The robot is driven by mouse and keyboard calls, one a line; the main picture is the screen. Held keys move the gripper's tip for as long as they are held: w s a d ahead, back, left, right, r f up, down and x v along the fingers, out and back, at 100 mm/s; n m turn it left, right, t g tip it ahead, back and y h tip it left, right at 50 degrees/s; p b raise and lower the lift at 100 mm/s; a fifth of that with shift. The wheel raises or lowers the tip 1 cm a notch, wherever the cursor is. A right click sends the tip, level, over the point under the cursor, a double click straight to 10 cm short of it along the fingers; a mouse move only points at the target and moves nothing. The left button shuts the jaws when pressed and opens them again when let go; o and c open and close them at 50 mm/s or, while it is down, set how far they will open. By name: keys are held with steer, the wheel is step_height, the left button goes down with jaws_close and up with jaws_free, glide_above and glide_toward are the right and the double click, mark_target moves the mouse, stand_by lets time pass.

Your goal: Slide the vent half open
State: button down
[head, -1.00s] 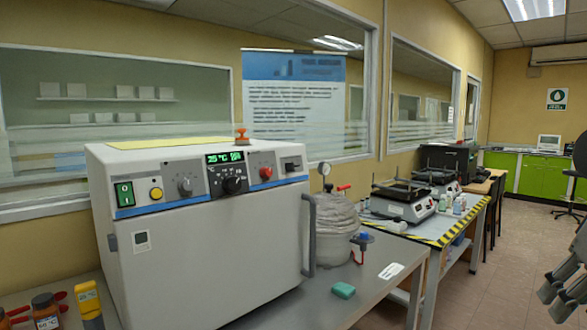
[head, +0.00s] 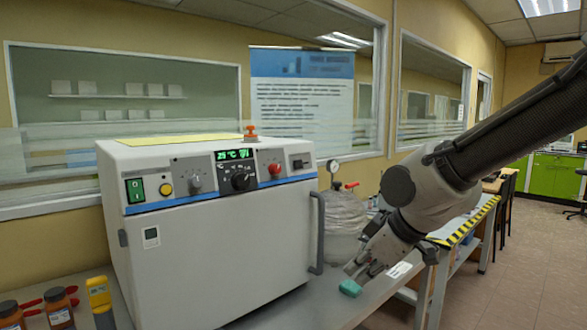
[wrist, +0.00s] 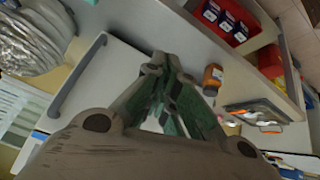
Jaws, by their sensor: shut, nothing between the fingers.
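A white oven (head: 220,255) with a blue-striped control panel stands on the bench in the head view. I cannot tell for sure which part is the vent. A small dark slider-like part (head: 299,162) sits at the panel's right end, and an orange-red knob (head: 250,132) stands on the oven's top. My gripper (head: 362,269) is right of the oven, low in front of the silver-wrapped vessel and pointing down. It looks shut and empty, apart from both parts. In the wrist view its fingers (wrist: 157,65) come together, with the oven's grey handle (wrist: 78,76) to their left.
The silver-wrapped vessel (head: 340,218) with a gauge and red valve handle stands beside the oven. Brown bottles (head: 58,308) stand front left. The wrist view shows a red bin (wrist: 218,22) and a brown bottle (wrist: 213,78).

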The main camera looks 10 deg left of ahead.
steer(key=w+a+r+n+t+y, duration=0.2)
steer(key=w+a+n, duration=0.1)
steer(key=a, duration=0.5)
steer(key=n+t+y, duration=0.3)
steer(key=n+t, duration=0.5)
steer(key=n, duration=0.1)
glide_toward(298, 164)
steer(key=s, duration=0.4)
steer(key=x, duration=1)
steer(key=shift+a+f, duration=0.1)
steer(key=shift+a, duration=0.3)
steer(key=shift+w, duration=0.1)
